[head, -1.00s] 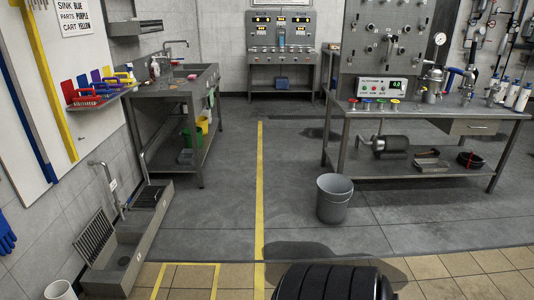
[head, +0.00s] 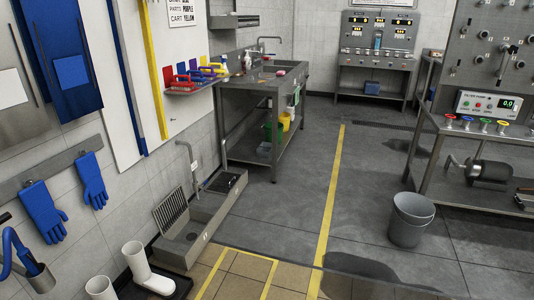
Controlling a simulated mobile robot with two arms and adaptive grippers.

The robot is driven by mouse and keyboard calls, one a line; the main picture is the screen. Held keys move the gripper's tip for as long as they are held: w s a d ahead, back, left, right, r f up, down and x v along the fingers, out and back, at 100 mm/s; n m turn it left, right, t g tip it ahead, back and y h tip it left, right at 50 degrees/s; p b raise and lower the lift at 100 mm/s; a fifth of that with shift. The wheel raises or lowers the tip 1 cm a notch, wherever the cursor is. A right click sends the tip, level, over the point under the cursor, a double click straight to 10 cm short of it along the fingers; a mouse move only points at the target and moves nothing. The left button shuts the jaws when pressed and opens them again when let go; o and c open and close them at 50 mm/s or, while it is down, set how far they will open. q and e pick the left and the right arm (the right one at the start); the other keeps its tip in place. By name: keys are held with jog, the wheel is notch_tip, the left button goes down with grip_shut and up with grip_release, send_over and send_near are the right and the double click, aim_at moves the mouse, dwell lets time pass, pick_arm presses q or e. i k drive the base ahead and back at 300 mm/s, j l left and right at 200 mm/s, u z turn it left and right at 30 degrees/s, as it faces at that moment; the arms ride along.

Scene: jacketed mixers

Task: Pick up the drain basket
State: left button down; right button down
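I cannot make out a drain basket for certain. A low floor basin (head: 203,243) stands against the left wall, with a raised slotted grate (head: 171,212) at its left end. A small dark round spot (head: 192,236) shows on the basin's floor; it is too small to tell whether it is a drain or a basket in it. Another dark grate (head: 224,182) lies at the basin's far end. Neither of my grippers is in view.
A grey bucket (head: 411,222) stands on the open floor at right. White boots (head: 145,270) stand near the basin's front left. A steel sink bench (head: 262,85) is behind it, and a workbench (head: 470,165) is at right.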

aim_at(266, 150)
jog(key=i+l+z, duration=0.3)
jog(key=i, duration=0.35)
jog(key=i+z, duration=0.25)
jog(key=i, duration=1.1)
jog(key=i+u, duration=0.15)
jog(key=i, duration=0.6)
jog(key=i+l, duration=0.15)
jog(key=i, duration=0.55)
jog(key=i+u, duration=0.15)
jog(key=i, duration=0.4)
jog(key=i+l+u, duration=0.2)
jog(key=i, duration=0.35)
jog(key=i+u, duration=0.15)
jog(key=i, duration=0.4)
jog(key=i+l+u, duration=0.2)
jog(key=i, duration=0.3)
jog(key=l, duration=0.1)
